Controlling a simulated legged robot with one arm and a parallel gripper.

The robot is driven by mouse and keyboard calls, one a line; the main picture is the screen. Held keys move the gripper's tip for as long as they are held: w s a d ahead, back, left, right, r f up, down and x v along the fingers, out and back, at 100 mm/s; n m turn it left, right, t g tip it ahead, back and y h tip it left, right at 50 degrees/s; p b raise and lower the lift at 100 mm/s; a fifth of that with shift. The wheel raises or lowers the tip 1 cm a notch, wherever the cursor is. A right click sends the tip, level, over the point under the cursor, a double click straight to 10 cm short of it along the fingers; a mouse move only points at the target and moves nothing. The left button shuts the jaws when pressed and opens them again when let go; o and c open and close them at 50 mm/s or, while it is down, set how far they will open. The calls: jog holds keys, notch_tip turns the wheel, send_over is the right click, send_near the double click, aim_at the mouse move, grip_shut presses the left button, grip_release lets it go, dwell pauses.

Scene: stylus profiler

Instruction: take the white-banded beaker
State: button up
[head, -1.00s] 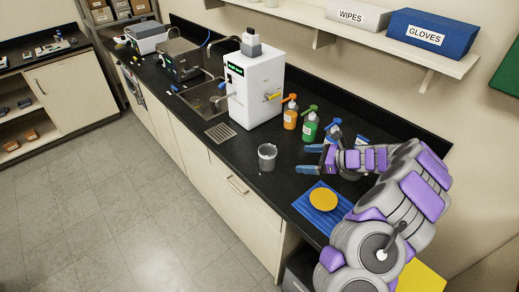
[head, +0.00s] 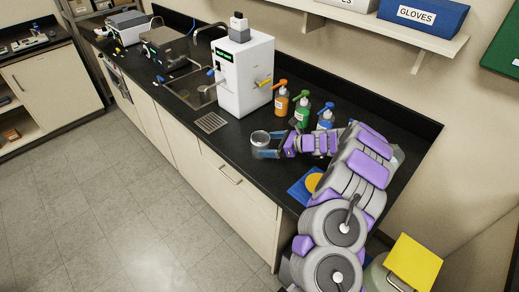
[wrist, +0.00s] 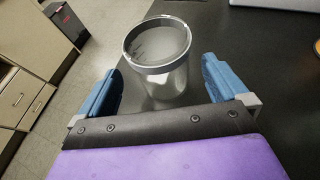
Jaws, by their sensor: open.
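A clear grey beaker (head: 260,137) with a pale rim band stands upright on the black counter near its front edge. In the wrist view the beaker (wrist: 160,62) is straight ahead, with its open top facing up and a white patch on its side. My gripper (head: 265,153) is open, with its blue fingers at the beaker. In the wrist view the fingers of my gripper (wrist: 160,85) lie to the left and right of the beaker's lower part, with a visible gap on each side. I cannot tell whether the beaker is fully between the fingertips.
Orange (head: 281,103), green (head: 301,115) and blue-topped (head: 325,120) bottles stand behind my gripper. A white machine (head: 245,75) stands further left, beside a sink (head: 195,88). A blue mat (head: 299,192) with a yellow disc (head: 313,182) lies partly hidden by my arm.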

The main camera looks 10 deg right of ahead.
aim_at(261, 141)
jog(key=b+x, duration=0.1)
jog(key=x, duration=0.3)
jog(key=shift+w+d+f+b, duration=0.15)
jog(key=shift+f+b, duration=0.05)
jog(key=shift+b, duration=0.15)
jog(key=shift+w+a, duration=0.15)
jog(key=shift+a, duration=0.3)
jog(key=c, duration=1.1)
jog(key=shift+r, duration=0.1)
jog(key=shift+r+p, duration=0.3)
jog(key=shift+r, duration=0.35)
jog(key=r, duration=0.1)
jog(key=r+p, duration=0.1)
jog(key=shift+s+d+r, duration=0.25)
jog(key=shift+s+r, duration=0.05)
jog(key=shift+s, duration=0.1)
jog(key=s+d+p, duration=0.1)
jog(key=s, duration=0.4)
jog(key=s+d, duration=0.1)
jog(key=s, duration=0.3)
jog(key=s+d+r+p, duration=0.1)
jog(key=s, duration=0.4)
jog(key=shift+s+d+p, duration=0.25)
jog(key=shift+s+p, duration=0.05)
jog(key=shift+s, duration=0.05)
